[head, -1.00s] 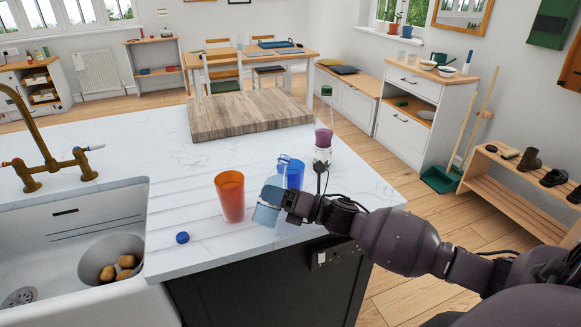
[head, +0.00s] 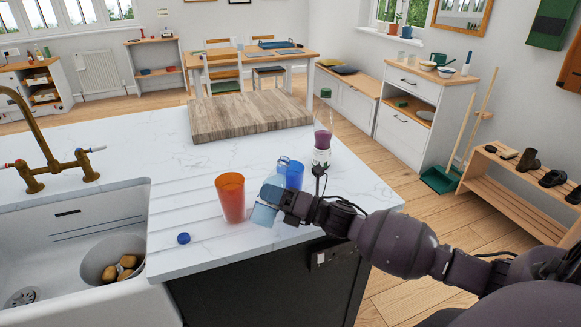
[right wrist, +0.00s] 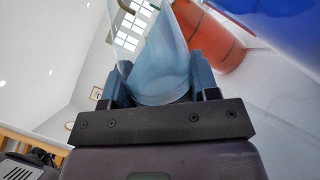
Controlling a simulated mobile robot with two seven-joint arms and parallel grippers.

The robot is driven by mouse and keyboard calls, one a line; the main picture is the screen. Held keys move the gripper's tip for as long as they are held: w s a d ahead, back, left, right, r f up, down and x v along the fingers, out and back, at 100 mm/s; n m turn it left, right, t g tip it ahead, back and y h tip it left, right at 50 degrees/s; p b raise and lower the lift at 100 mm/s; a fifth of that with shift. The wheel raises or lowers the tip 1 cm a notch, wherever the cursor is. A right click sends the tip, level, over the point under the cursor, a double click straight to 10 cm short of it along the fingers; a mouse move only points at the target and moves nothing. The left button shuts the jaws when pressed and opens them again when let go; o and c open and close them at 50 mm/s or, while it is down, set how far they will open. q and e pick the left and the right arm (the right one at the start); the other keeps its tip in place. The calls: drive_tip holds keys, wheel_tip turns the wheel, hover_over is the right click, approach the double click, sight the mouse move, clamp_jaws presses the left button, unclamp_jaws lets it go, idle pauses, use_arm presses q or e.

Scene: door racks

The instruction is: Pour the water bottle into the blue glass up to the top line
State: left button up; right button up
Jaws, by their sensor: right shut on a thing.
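My right gripper (head: 270,206) is shut on the water bottle (right wrist: 163,62), a clear, pale blue bottle. The bottle fills the space between the two fingers in the right wrist view. A blue cap (head: 183,238) lies on the counter. My left gripper is not in view.
An orange cup (head: 230,198) stands close left of my right gripper. A clear bottle with purple contents (head: 322,140) stands behind the blue glass near the counter's right edge. A wooden board (head: 248,116) lies at the back. The sink (head: 70,225) is at left.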

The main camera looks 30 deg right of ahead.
drive_tip(key=shift+w+r, duration=0.1)
drive_tip(key=shift+s+a+r+m, duration=0.1)
drive_tip(key=shift+s+r+m, duration=0.05)
drive_tip(key=shift+s+m, duration=0.15)
drive_tip(key=shift+w+p, duration=0.25)
drive_tip(key=shift+p, duration=0.05)
drive_tip(key=shift+r, duration=0.1)
drive_tip(key=shift+s+r+m, duration=0.1)
drive_tip(key=shift+s+m, duration=0.1)
drive_tip(key=shift+m, duration=0.1)
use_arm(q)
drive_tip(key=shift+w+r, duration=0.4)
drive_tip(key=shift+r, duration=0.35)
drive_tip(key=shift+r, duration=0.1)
use_arm(e)
drive_tip(key=shift+w, duration=0.15)
use_arm(q)
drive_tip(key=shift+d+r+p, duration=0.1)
drive_tip(key=shift+p, duration=0.2)
use_arm(e)
drive_tip(key=shift+r, duration=0.1)
